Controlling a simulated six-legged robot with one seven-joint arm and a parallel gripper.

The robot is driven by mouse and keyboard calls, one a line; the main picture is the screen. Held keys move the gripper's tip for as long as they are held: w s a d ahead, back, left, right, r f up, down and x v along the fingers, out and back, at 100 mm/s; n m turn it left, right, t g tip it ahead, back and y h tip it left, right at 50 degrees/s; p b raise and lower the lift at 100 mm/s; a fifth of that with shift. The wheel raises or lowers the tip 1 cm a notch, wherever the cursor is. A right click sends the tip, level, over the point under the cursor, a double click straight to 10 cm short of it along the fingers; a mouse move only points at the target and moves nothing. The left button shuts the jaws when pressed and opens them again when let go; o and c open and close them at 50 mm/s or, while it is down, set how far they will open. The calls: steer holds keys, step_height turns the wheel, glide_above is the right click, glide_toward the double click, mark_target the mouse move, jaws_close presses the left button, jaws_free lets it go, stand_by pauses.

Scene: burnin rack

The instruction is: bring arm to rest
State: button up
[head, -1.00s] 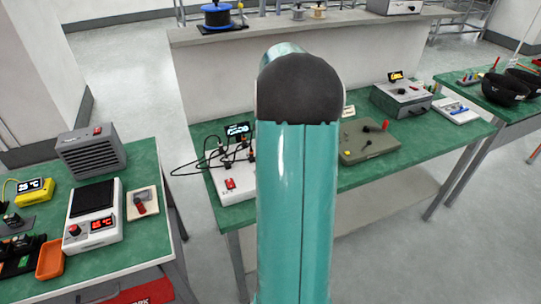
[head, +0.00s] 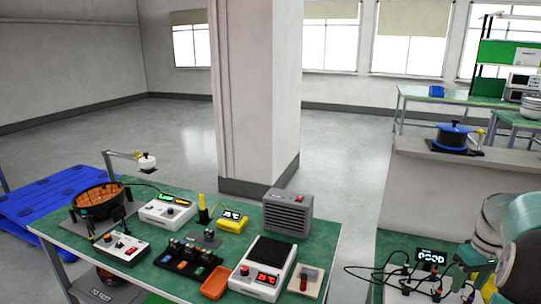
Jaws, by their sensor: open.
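Part of my arm (head: 522,228), teal and dark grey, shows at the right edge in the head view. It stands over the green bench at the right and hides part of it. My gripper does not show. On that bench, a white power strip with black cables and a lit display (head: 431,258) shows beside my arm.
The left green bench (head: 335,240) holds a grey heater (head: 288,213), a white hotplate (head: 264,268), an orange tray (head: 215,282) and a brown round basket (head: 98,200). A blue pallet (head: 45,200) lies at left. A pillar (head: 255,90) stands behind. Open floor (head: 165,130) lies beyond.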

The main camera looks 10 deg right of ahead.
steer(key=w+a+r+t+h, duration=0.1)
steer(key=a+r, duration=0.3)
steer(key=a, duration=0.8)
steer(key=a+r+t, duration=0.1)
steer(key=a+r, duration=0.4)
steer(key=a, duration=0.7)
steer(key=s+a+t, duration=0.1)
steer(key=s+a, duration=0.4)
steer(key=a, duration=0.3)
steer(key=s+a+f+n+t, duration=0.1)
steer(key=s+a+t, duration=0.1)
steer(key=s+a, duration=0.3)
steer(key=a, duration=0.3)
steer(key=shift+a+y, duration=0.2)
steer(key=shift+y, duration=0.1)
